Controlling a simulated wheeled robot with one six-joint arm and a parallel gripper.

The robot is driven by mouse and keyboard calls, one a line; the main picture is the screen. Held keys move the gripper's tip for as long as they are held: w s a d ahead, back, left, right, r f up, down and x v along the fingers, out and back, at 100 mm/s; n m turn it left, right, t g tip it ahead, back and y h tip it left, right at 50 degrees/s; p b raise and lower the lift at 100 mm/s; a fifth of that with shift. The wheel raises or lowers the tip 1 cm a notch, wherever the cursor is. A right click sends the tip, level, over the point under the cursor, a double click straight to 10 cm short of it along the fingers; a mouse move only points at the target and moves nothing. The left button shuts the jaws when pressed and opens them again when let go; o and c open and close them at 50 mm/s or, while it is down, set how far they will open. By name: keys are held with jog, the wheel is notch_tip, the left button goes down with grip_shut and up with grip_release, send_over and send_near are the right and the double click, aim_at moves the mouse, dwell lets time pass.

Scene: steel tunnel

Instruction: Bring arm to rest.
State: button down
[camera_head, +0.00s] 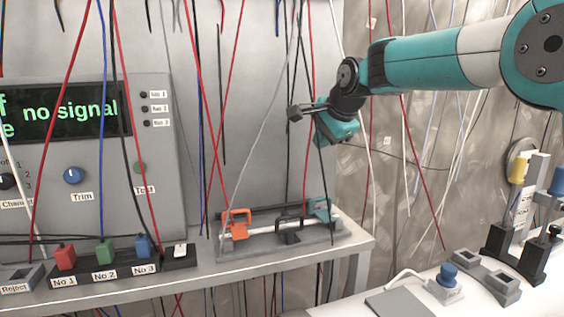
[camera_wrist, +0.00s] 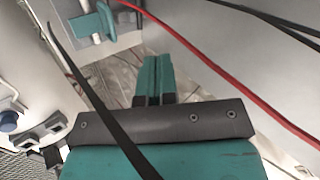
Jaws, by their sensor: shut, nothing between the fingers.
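My arm (camera_head: 425,62), teal and white, reaches in from the upper right in the head view. It is raised well above the bench and bent down at the wrist. My gripper (camera_head: 336,128) hangs above and right of the rack with coloured clips, clear of it. In the wrist view my gripper (camera_wrist: 153,78) shows two teal fingers with dark inner pads, pressed together and empty. A dark cable crosses in front of the gripper body there.
Red, white, blue and black cables hang around the arm. On the grey bench (camera_head: 215,272) stand the clip rack (camera_head: 270,246), coloured blocks (camera_head: 105,252) and a "no signal" panel (camera_head: 85,150). A right-hand table holds a blue knob (camera_head: 448,272) and a stand with yellow and blue tops (camera_head: 517,168).

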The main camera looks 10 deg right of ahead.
jog(key=s+f+n+g+b, duration=0.1)
jog(key=s+f+n, duration=0.5)
jog(key=s, duration=0.8)
jog(key=s+a+f+n+g+y+b, duration=0.1)
jog(key=s+f+n+g, duration=0.3)
jog(key=s, duration=1)
jog(key=s+a+f+n+g+b, duration=0.1)
jog(key=s+f+n+g+b, duration=0.1)
jog(key=s+f+n, duration=0.7)
jog(key=s+n+b, duration=0.1)
jog(key=s, duration=0.4)
jog(key=shift+g+y, duration=0.3)
jog(key=shift+y, duration=0.1)
